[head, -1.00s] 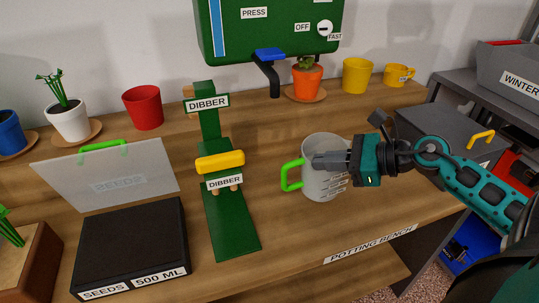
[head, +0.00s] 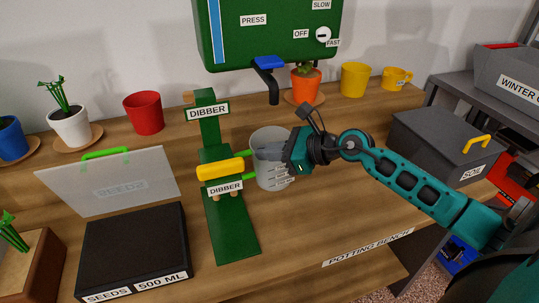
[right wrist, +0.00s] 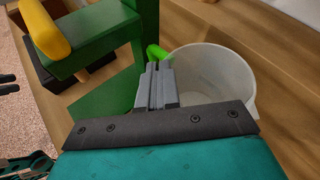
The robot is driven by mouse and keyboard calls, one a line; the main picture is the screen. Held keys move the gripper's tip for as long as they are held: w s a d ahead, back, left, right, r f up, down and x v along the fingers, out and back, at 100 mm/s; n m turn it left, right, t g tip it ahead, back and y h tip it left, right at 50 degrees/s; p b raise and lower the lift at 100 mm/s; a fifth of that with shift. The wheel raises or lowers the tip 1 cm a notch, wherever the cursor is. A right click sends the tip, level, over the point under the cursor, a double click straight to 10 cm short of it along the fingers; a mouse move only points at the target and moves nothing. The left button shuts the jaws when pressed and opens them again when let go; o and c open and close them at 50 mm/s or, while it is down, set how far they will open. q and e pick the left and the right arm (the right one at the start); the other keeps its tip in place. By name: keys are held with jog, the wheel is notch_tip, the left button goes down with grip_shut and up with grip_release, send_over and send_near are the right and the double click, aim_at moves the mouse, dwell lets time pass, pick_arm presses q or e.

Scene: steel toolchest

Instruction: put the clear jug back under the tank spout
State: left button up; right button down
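The clear jug (head: 270,178) has a green handle (head: 249,177) on its left side and markings on its wall. It stands out in front of the tank spout (head: 273,91), not directly below it. The green tank (head: 265,35) hangs at the back with a blue lever (head: 268,63). My right gripper (head: 272,152) reaches in from the right over the jug. In the right wrist view its fingers (right wrist: 157,80) are close together at the jug's rim (right wrist: 240,62) beside the handle. Whether the jug touches the bench is unclear.
The green dibber stand (head: 228,225) with a yellow dibber handle (head: 222,168) is just left of the jug, close to its handle. An orange plant pot (head: 305,88) stands right of the spout. The bench (head: 335,205) is clear to the right and front.

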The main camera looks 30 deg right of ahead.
jog(key=shift+s+d+f, duration=0.1)
jog(key=shift+f, duration=0.7)
jog(key=shift+f+b, duration=0.2)
jog(key=shift+b, duration=0.1)
jog(key=c, duration=1.3)
grip_release()
jog(key=shift+r, duration=0.15)
jog(key=v, duration=1.2)
jog(key=shift+r, duration=0.15)
